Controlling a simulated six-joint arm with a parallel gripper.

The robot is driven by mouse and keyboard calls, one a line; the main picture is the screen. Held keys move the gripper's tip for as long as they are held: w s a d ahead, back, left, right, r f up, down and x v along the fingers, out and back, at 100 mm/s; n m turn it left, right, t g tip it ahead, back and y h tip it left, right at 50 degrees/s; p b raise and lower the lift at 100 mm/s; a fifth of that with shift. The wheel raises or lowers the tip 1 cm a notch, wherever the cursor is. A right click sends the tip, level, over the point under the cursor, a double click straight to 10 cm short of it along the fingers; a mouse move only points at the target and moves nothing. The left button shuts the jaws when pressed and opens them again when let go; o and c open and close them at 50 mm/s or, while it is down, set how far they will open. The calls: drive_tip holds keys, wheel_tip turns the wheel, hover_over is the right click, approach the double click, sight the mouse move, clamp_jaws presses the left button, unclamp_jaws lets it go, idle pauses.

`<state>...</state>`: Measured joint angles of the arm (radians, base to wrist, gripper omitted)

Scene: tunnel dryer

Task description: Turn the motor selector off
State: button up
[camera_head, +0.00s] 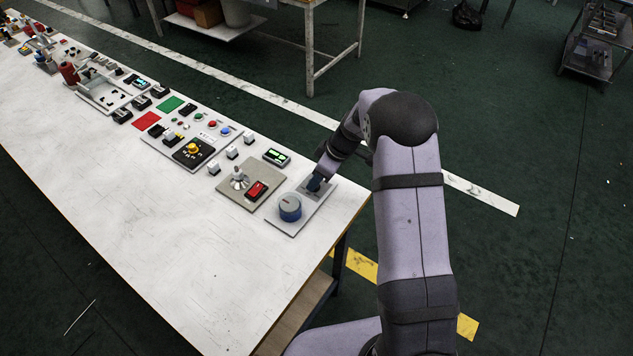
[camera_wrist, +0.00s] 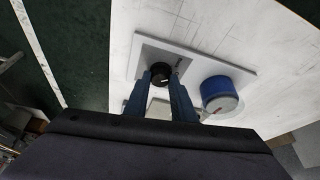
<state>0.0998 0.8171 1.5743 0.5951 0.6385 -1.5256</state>
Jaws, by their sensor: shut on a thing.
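A small black rotary knob (camera_wrist: 160,69), which looks like the motor selector, stands on a grey panel (camera_wrist: 205,60) in the wrist view. My gripper (camera_wrist: 161,80) has its two dark blue fingers on either side of this knob and is shut on it. A pale mark shows on the knob; which position it points to cannot be read. In the head view my gripper (camera_head: 314,184) is down at the far corner of the same panel (camera_head: 293,229), and its fingers hide the knob there.
A large blue dial (camera_head: 290,207) stands on the same panel close to my gripper; it also shows in the wrist view (camera_wrist: 219,95). A panel with a red rocker switch (camera_head: 257,190) and a metal lever (camera_head: 239,179) lies to the left. The white table's (camera_head: 180,250) near side is clear.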

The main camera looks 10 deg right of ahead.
sight(320, 196)
drive_tip(key=m+t+b, duration=0.1)
drive_tip(key=m, duration=0.2)
drive_tip(key=shift+s+a+h+b, duration=0.1)
drive_tip(key=shift+s+h+b, duration=0.05)
drive_tip(key=shift+h+b, duration=0.25)
drive_tip(key=m+p, duration=0.1)
drive_tip(key=m, duration=0.1)
drive_tip(key=shift+a+r+m+h, duration=0.1)
drive_tip(key=shift+m+h, duration=0.2)
drive_tip(key=shift+h, duration=0.1)
drive_tip(key=shift+m+t+h+p, duration=0.3)
drive_tip(key=shift+m+p, duration=0.3)
drive_tip(key=shift+m, duration=0.2)
drive_tip(key=o, duration=1.1)
drive_tip(key=shift+c, duration=0.2)
drive_tip(key=b+v, duration=0.1)
drive_tip(key=v, duration=0.6)
